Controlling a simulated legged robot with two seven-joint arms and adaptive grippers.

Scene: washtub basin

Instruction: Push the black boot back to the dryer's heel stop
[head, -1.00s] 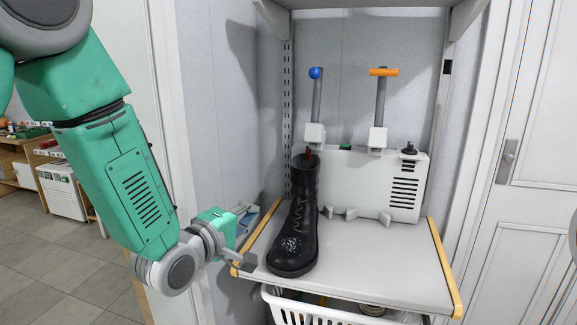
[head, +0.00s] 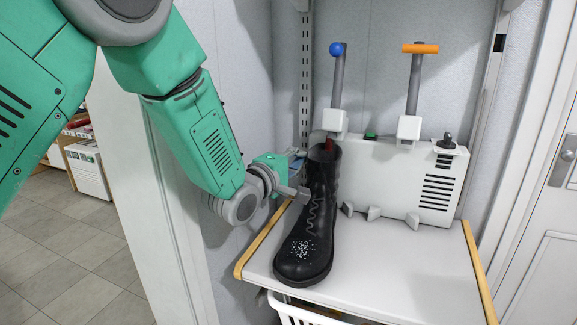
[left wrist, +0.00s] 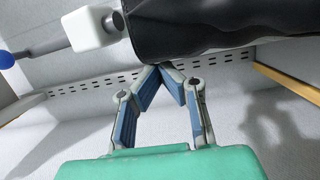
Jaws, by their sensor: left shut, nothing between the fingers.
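The black boot (head: 316,215) stands upright on the shelf at its left side, its white-speckled toe toward me and its shaft toward the dryer. The dryer (head: 410,180) is a pale box with vents, low feet and two posts, standing behind and to the right of the boot. I cannot make out the heel stop behind the boot. My left gripper (head: 299,192) is shut and empty at the left side of the boot's shaft. In the left wrist view the shut fingertips (left wrist: 160,68) lie close to the boot's dark shaft (left wrist: 200,25); contact is unclear. My right gripper is out of view.
One post carries a blue ball (head: 337,48), the other an orange handle (head: 420,48). The shelf (head: 400,265) has wooden side edges and is clear right of the boot. A white basket (head: 290,312) sits below. A grey wall closes the left side.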

